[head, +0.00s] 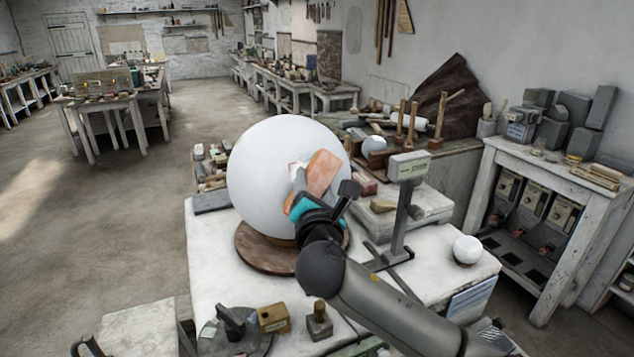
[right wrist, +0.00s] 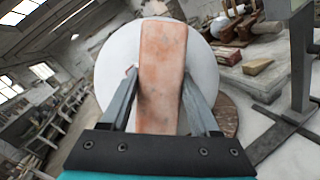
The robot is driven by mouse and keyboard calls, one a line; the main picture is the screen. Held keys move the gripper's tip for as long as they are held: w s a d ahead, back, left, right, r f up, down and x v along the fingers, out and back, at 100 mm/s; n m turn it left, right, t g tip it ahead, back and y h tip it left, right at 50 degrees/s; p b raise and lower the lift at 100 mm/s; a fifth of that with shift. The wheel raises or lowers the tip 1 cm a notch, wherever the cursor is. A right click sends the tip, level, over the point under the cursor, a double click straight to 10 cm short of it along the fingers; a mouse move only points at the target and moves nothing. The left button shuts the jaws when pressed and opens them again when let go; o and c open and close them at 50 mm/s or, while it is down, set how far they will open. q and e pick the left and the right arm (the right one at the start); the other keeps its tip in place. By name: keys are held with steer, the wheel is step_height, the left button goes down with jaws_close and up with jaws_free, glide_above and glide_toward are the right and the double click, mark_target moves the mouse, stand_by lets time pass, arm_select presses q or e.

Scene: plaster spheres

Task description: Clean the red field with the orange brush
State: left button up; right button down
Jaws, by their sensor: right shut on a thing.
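A large white plaster sphere (head: 265,185) rests on a round brown wooden base (head: 262,252) on the white worktable. My right gripper (head: 302,196) is shut on the orange brush (head: 322,172), a block-like piece held in front of the sphere's right side. In the right wrist view, the brush (right wrist: 162,75) stands between the two fingers with the sphere (right wrist: 115,65) behind it. Whether the brush touches the sphere I cannot tell. A small reddish patch (head: 293,168) shows beside the brush; the rest of the red field is hidden. A dark shape at the bottom left may be my left gripper (head: 90,346).
A grey scale-like stand (head: 400,205) stands close to the right of my right gripper. A small white sphere (head: 467,249) sits near the table's right edge. A brass-coloured block (head: 273,318) and a wooden-handled stamp (head: 319,322) lie at the front.

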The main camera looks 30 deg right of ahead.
steer(key=shift+s+a+f+b, duration=0.2)
steer(key=shift+a+f+b, duration=0.25)
steer(key=shift+a+f, duration=0.75)
steer(key=shift+d, duration=0.1)
steer(key=shift+d+r, duration=0.1)
steer(key=shift+w+d+r+p, duration=0.1)
steer(key=shift+d+r+p, duration=0.55)
steer(key=shift+r+p, duration=0.1)
steer(key=shift+w+d+r, duration=0.2)
steer(key=shift+d+r, duration=0.55)
steer(key=shift+r, duration=0.05)
steer(key=shift+s+a+f, duration=0.6)
steer(key=shift+s+a, duration=0.25)
steer(key=shift+a, duration=0.05)
steer(key=shift+d, duration=0.1)
